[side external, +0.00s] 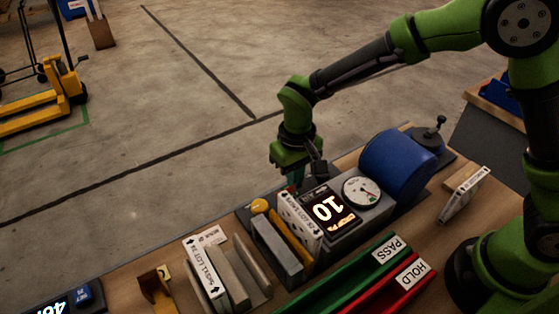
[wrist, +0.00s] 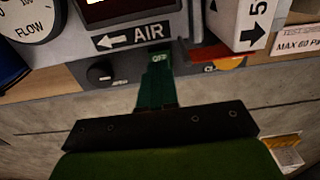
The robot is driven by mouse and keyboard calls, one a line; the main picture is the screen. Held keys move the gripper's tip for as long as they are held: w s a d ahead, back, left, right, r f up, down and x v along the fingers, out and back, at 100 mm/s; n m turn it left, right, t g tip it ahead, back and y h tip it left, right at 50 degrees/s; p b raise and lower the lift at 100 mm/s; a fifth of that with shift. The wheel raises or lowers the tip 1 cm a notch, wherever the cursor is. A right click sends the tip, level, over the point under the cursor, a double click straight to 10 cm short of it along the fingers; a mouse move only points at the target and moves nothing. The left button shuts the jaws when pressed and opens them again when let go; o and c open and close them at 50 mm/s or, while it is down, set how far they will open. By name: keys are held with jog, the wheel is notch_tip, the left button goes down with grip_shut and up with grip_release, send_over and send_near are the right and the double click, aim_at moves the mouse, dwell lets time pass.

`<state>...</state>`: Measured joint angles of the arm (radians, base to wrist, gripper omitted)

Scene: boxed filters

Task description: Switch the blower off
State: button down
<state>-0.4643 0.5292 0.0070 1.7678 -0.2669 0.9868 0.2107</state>
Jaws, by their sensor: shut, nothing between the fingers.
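The blower unit is a grey box (side external: 348,237) with a lit display (side external: 329,208) reading 10, a round dial (side external: 361,192) and a blue drum (side external: 398,165) behind. My gripper (side external: 294,184) points down at the box's far side, fingers shut and empty. In the wrist view, the shut green fingers (wrist: 157,68) reach to a small "OFF" marking (wrist: 160,58) below the "AIR" arrow label (wrist: 135,36). The fingertips hide what is around this marking; I cannot tell whether they touch it. A dark round knob (wrist: 100,73) is left of the fingers.
A boxed filter (side external: 299,222) stands right beside the box, with a yellow round part (side external: 259,206) close by. More filters stand in a rack (side external: 206,262). Green PASS (side external: 345,278) and red HOLD (side external: 385,294) channels lie in front. A black-knobbed post (side external: 432,132) stands behind the drum.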

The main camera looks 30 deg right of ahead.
jog(key=shift+r, duration=2.2)
jog(key=s+d+r+m+t+y, duration=0.2)
jog(key=s+d+r+m+t, duration=0.2)
jog(key=s+d+r, duration=1)
jog(key=d+t, duration=0.2)
jog(key=t, duration=0.1)
jog(key=shift+s+d+r, duration=0.15)
jog(key=shift+s+r, duration=0.2)
jog(key=shift+s, duration=0.05)
